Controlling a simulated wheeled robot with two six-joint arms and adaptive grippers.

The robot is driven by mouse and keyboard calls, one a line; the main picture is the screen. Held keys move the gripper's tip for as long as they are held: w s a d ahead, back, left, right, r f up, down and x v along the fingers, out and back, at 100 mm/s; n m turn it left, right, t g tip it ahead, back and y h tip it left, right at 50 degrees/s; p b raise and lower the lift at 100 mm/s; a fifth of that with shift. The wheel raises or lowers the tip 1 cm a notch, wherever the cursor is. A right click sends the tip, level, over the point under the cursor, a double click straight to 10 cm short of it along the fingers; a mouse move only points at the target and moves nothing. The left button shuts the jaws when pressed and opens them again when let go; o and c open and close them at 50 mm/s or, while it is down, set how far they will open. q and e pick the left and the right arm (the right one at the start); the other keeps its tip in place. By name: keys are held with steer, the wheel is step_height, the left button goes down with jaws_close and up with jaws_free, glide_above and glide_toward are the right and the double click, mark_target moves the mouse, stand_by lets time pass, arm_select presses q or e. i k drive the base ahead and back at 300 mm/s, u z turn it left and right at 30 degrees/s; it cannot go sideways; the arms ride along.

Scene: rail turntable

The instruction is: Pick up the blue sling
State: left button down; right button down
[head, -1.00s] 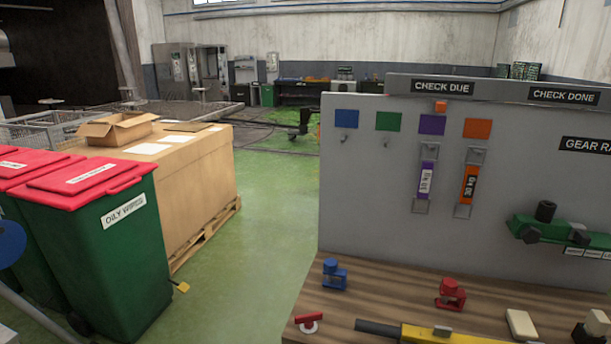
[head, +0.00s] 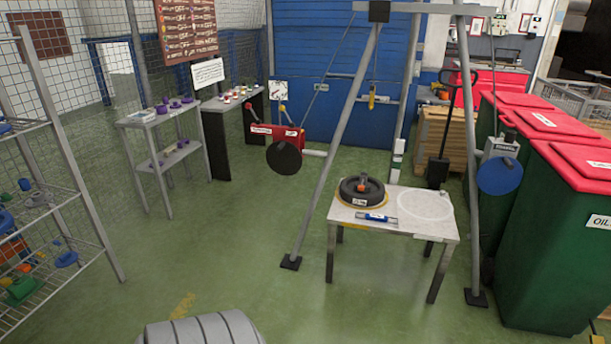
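A small blue item with a white label (head: 376,217) lies flat at the front of a low white-topped table (head: 408,230). Its colour and label fit the blue sling, but it is too small to be certain. A black disc-shaped weight (head: 362,190) with an orange-brown top piece sits just behind it, on a yellow ring. Neither of my grippers is in view.
A grey A-frame (head: 333,140) straddles the table, its feet on the floor. Red-lidded green bins (head: 556,240) stand close at right. A wire shelf rack (head: 75,180) is at left. The green floor before the table is mostly open.

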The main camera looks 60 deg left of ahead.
mark_target(382, 219)
steer(key=u, duration=1)
steer(key=i, duration=2.55)
steer(key=u, duration=1.1)
steer(key=i, duration=0.6)
steer(key=u, duration=0.5)
